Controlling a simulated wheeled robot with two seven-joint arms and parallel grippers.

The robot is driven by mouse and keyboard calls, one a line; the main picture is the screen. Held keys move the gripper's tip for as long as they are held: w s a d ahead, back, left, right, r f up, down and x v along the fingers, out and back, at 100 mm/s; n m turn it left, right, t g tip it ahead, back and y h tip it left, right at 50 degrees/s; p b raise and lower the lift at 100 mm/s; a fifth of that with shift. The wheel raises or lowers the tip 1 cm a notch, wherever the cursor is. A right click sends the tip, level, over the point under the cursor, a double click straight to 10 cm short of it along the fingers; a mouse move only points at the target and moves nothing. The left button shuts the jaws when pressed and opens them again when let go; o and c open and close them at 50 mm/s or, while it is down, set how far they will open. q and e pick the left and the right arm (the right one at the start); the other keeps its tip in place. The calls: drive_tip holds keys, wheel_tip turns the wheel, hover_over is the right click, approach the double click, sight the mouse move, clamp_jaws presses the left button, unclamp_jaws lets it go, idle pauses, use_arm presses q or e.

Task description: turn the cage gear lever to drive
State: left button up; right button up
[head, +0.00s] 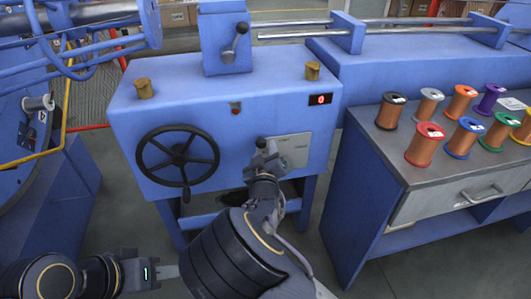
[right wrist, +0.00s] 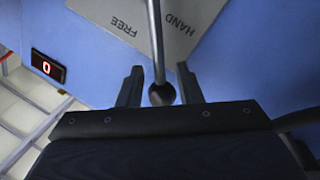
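The lever has a thin metal rod (right wrist: 156,40) and a dark ball knob (right wrist: 162,95). It stands in front of a grey label plate (head: 292,150); the plate also shows in the right wrist view (right wrist: 185,20), with the words FREE and HAND readable. My right gripper (right wrist: 160,85) is open, one finger on each side of the knob, with gaps visible. In the head view the right gripper (head: 265,153) is at the plate's left edge and hides part of it. My left gripper (head: 168,271) is low at the left, away from the machine; its finger opening is unclear.
A black handwheel (head: 178,156) is on the blue machine front, left of the plate. A red display (head: 320,99) reads 0. Another lever (head: 236,44) is on the upper box. Several wire spools stand on the bench (head: 400,172) at right.

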clamp_jaws()
idle(0.3)
